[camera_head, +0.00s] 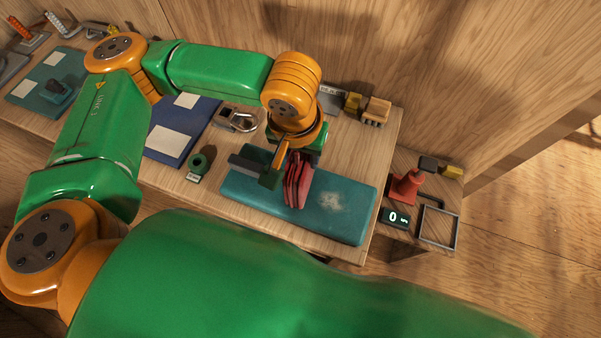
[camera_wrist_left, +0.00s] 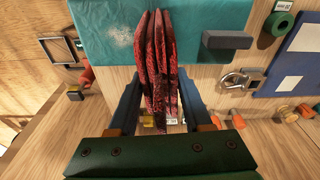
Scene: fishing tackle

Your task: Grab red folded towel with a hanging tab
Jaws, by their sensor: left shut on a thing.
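The red folded towel (camera_head: 297,181) stands on edge over the teal mat (camera_head: 345,220), its folds showing as several upright layers. In the left wrist view the towel (camera_wrist_left: 158,60) runs between the two fingers. My left gripper (camera_head: 283,172) is shut on the towel; the left wrist view shows its fingers (camera_wrist_left: 160,110) on either side of it. I cannot tell whether the towel's lower edge touches the mat. A hanging tab cannot be made out. My right gripper is not in view.
A dark grey block (camera_head: 246,165) lies on the mat's left part. A green tape roll (camera_head: 199,165), a metal clasp (camera_head: 241,120) and a blue mat (camera_head: 184,128) lie to the left. A lower side table (camera_head: 433,185) at right holds a red stand (camera_head: 405,187).

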